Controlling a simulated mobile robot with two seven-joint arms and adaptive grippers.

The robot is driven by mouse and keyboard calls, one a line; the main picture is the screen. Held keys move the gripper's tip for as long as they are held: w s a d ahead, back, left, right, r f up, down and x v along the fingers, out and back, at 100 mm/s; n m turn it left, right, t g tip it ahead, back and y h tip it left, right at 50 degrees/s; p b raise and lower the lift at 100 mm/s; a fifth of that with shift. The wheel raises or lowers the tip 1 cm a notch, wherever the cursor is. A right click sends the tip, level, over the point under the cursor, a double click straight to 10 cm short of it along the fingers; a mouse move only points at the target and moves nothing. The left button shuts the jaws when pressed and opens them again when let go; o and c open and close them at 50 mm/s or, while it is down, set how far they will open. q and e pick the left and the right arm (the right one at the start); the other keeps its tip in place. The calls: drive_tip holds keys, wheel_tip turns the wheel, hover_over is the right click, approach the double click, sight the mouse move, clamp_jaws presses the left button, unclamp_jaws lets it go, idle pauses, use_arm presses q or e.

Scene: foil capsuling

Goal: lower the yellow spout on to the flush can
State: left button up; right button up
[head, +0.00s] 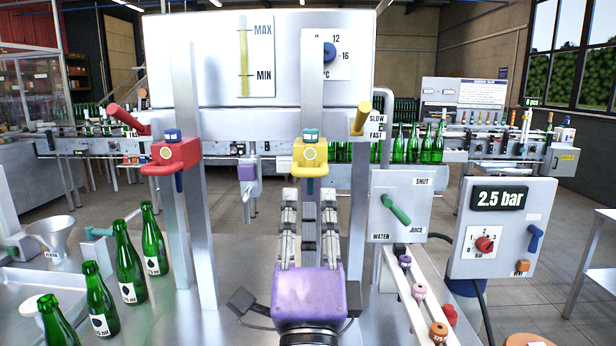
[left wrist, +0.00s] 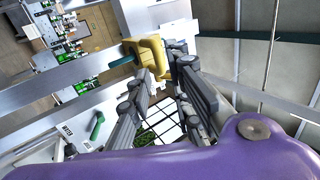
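The yellow spout (head: 311,157) sits on an upright metal rail in the middle of the head view, with a teal cap on top. In the left wrist view it (left wrist: 148,52) shows at the fingertips. My left gripper (head: 309,198), with a purple body, points up at the spout's lower part, its two fingers apart. In the left wrist view the fingers (left wrist: 160,68) are spread, and I cannot tell whether they touch the spout. I cannot make out the flush can; my gripper hides part of the bench below. My right gripper is not in view.
A red spout (head: 170,157) is on the rail to the left. Several green bottles (head: 128,262) stand at the left. A water/juice valve box (head: 400,206) and a pressure panel (head: 502,228) stand at the right. A yellow lever (head: 361,117) sticks out near the spout.

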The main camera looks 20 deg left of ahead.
sight(310, 174)
use_arm(q)
drive_tip(key=p+x, duration=0.2)
drive_tip(key=x, duration=0.5)
drive_tip(key=shift+w, duration=0.1)
drive_tip(key=shift+w+a+r, duration=0.1)
drive_tip(key=shift+w, duration=0.25)
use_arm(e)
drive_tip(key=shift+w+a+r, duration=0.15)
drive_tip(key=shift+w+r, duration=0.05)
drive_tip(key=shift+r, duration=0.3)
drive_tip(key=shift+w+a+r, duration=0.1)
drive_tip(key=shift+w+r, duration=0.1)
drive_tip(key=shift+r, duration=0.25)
use_arm(q)
drive_tip(key=shift+c, duration=0.4)
clamp_jaws()
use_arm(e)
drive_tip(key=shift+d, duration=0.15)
